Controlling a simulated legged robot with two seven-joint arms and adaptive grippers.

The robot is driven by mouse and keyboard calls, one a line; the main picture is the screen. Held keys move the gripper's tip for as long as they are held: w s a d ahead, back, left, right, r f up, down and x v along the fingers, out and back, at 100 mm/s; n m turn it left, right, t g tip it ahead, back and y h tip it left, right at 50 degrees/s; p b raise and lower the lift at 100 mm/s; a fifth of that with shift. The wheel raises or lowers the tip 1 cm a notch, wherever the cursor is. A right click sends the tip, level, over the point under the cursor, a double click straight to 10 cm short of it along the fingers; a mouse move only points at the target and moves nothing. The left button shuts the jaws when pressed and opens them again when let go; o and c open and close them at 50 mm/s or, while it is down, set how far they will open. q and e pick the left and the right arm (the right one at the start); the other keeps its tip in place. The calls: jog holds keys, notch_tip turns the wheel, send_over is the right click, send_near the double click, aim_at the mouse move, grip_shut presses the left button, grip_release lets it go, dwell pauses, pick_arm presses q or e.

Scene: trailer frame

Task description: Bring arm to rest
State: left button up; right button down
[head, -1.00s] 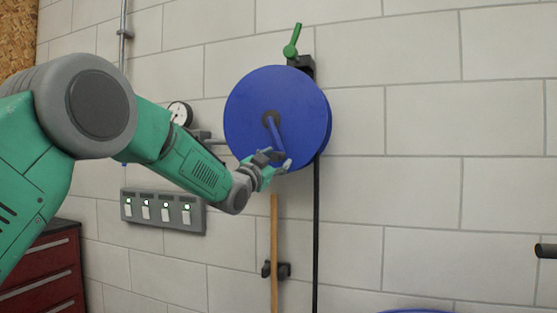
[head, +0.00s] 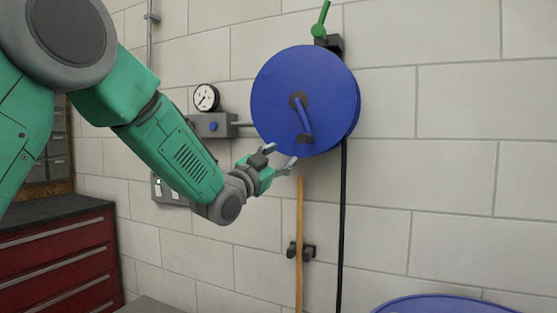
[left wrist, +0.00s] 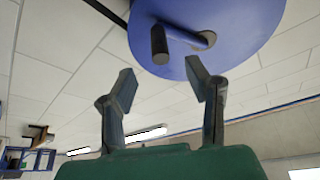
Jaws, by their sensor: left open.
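My left arm is green and grey and reaches in from the left in the head view. Its gripper (head: 281,159) is open and empty, just below and left of the crank handle on the blue reel. In the left wrist view the two fingers of this gripper (left wrist: 160,90) stand apart with nothing between them. The blue reel (head: 290,80) hangs on the wall, and its crank handle (head: 304,118) points down. The reel also shows at the top of the left wrist view (left wrist: 240,20); the handle end (left wrist: 159,45) is beyond the fingertips. My right gripper is out of view.
A green lever (head: 320,20) sits above the reel. A gauge (head: 206,97) and grey box (head: 212,125) are left of it. A wooden pole (head: 299,245) and black hose (head: 342,230) hang below. A red drawer cabinet (head: 60,262) stands at lower left. Wall at right is bare.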

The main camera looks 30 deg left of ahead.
pick_arm(q)
jog(key=shift+s+a+f, duration=0.1)
jog(key=shift+s+f, duration=0.05)
jog(key=shift+s, duration=0.35)
jog(key=shift+f, duration=0.1)
notch_tip(320, 180, down, 23)
jog(key=s+d+n+g+y, duration=0.1)
jog(key=s+d+n+g, duration=0.15)
jog(key=g, duration=0.25)
jog(key=s+d+f+n+g+y, duration=0.1)
jog(key=s+f+g, duration=0.25)
jog(key=f, duration=0.55)
jog(key=s+f+n+g, duration=0.1)
jog(key=s+f+g, duration=0.1)
jog(key=s+f, duration=0.45)
jog(key=s+d+f+n+g, duration=0.1)
jog(key=s+f+g, duration=0.4)
jog(key=s+f, duration=0.85)
jog(key=s+f+n+g, duration=0.1)
jog(key=s+f, duration=0.3)
jog(key=s, duration=0.5)
jog(key=s+f+n+g+y, duration=0.1)
jog(key=s+f+g, duration=0.3)
jog(key=s, duration=0.6)
jog(key=shift+s+d+f, duration=0.2)
jog(key=shift+d, duration=0.25)
jog(key=shift+w+g, duration=0.1)
jog(key=shift+g, duration=0.15)
